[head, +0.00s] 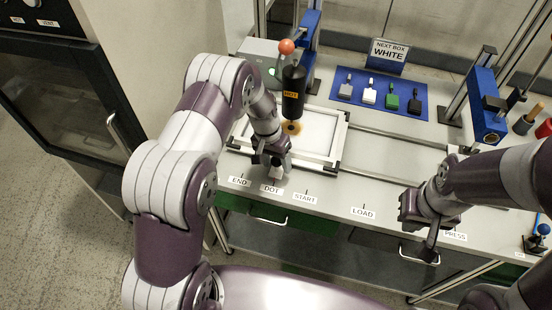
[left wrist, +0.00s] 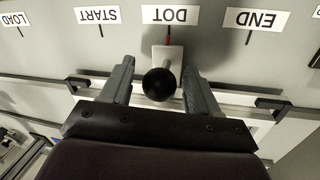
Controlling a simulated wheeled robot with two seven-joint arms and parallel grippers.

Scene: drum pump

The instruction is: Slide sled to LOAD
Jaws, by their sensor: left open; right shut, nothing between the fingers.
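The sled (head: 325,128) is a white tray with black corners on rails, at the left part of the bench under the black dispenser (head: 293,92). Its handle, a round black knob (left wrist: 159,84) on a light block, shows in the left wrist view; the red pointer lines up with the DOT label (left wrist: 171,15). My left gripper (left wrist: 160,68) is open, one finger on each side of the knob, with gaps visible. In the head view my left gripper (head: 274,168) hides the knob. The LOAD label (head: 363,212) is to the right. My right gripper (head: 431,236) is shut and empty near the PRESS label (head: 454,236).
The rails (head: 385,182) right of the sled are clear. A blue mat (head: 350,107) with several coloured pieces lies behind them. A blue press column (head: 484,100) stands at the right. The END, DOT and START labels line the front edge.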

